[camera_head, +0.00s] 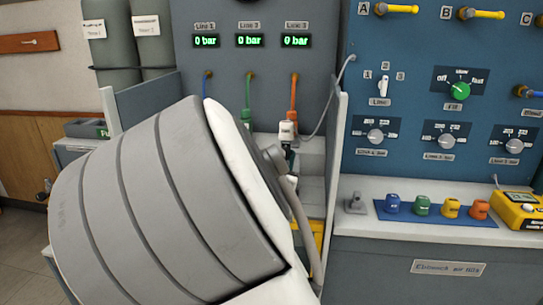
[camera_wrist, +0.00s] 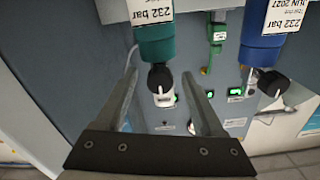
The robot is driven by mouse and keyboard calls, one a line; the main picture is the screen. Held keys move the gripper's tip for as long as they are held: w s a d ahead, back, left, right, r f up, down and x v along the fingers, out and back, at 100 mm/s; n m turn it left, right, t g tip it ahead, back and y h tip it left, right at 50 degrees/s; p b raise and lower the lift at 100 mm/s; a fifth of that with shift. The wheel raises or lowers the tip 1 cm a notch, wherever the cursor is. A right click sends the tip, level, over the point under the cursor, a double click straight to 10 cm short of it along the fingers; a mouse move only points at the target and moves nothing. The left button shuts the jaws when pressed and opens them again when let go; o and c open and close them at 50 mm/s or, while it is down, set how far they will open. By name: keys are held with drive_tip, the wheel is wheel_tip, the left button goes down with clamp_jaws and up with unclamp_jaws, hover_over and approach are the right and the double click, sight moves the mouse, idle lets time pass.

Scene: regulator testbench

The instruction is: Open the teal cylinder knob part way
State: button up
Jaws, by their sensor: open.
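The teal cylinder (camera_wrist: 155,42) shows in the wrist view at the top, left of centre, with a white label reading 232 bar. Its black knob (camera_wrist: 160,76) is at the cylinder's lower end in the picture, with a white-labelled part just below it. My gripper (camera_wrist: 159,73) is open, one finger on each side of the knob in the picture. Gaps show on both sides, and I see no contact. I cannot tell whether the fingertips reach the knob's depth. In the head view my arm hides the gripper, and I cannot make out the teal cylinder.
A blue cylinder (camera_wrist: 259,42) with its own black knob (camera_wrist: 272,82) stands to the right in the wrist view. In the head view, line displays (camera_head: 250,40) read 0 bar. A blue control panel (camera_head: 420,110) and a shelf of coloured pieces (camera_head: 435,208) are at right.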

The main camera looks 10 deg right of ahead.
clamp_jaws()
idle(0.4)
drive_tip(key=shift+r+n+p, duration=0.2)
drive_tip(key=shift+n+p, duration=0.1)
drive_tip(key=shift+p, duration=0.25)
drive_tip(key=shift+n+p, duration=0.3)
drive_tip(key=shift+p, duration=0.1)
drive_tip(key=shift+d+n+p, duration=0.1)
drive_tip(key=shift+n+p, duration=0.9)
drive_tip(key=shift+p, duration=0.25)
drive_tip(key=n+p, duration=0.3)
drive_tip(key=shift+f, duration=0.1)
drive_tip(key=shift+f+n, duration=0.1)
drive_tip(key=shift+n, duration=0.2)
